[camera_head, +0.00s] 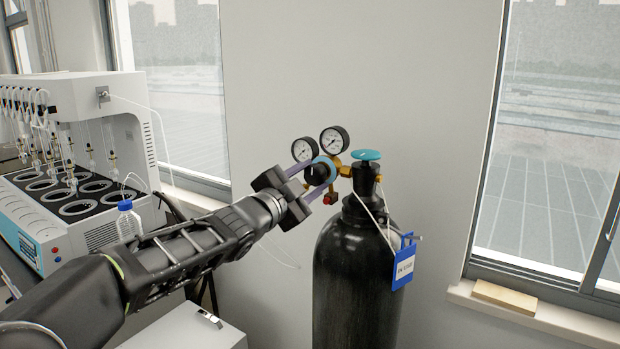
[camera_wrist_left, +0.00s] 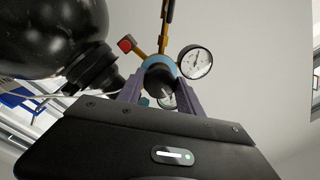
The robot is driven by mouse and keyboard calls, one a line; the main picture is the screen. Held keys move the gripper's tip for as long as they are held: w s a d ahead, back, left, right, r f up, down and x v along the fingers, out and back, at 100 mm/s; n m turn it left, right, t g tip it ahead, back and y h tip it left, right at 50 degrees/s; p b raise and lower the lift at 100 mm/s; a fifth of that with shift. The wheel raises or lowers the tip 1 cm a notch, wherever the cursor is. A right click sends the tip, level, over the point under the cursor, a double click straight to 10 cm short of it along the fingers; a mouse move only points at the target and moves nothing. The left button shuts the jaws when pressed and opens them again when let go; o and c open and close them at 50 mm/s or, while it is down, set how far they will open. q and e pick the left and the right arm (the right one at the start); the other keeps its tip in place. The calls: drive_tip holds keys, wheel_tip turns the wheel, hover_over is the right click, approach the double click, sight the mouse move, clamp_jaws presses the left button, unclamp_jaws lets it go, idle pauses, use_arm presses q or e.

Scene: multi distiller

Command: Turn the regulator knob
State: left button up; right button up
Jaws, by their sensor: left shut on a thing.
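The regulator knob (camera_head: 318,174) is dark with a light blue ring and sits on the brass regulator beside the black gas cylinder (camera_head: 358,275). My left gripper (camera_head: 318,178) is shut on the knob, with a purple finger on either side of it. In the left wrist view the knob (camera_wrist_left: 158,78) shows between the two fingers (camera_wrist_left: 160,92), with the blue ring around its far side. Two round gauges (camera_head: 334,140) stand above the knob. A teal valve handwheel (camera_head: 366,155) tops the cylinder. My right gripper is in neither view.
A white multi distiller (camera_head: 98,120) with glassware and heating wells stands at the left. A bottle with a blue cap (camera_head: 127,220) is in front of it. A blue tag (camera_head: 404,262) hangs on the cylinder. Bare wall and a window sill lie to the right.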

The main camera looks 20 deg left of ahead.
use_arm(q)
drive_tip(key=o, duration=1.4)
drive_tip(key=shift+c, duration=0.2)
drive_tip(key=shift+s, duration=0.15)
drive_tip(key=s+b, duration=0.1)
drive_tip(key=s, duration=0.6)
drive_tip(key=shift+s+a+f, duration=0.25)
drive_tip(key=shift+a, duration=0.15)
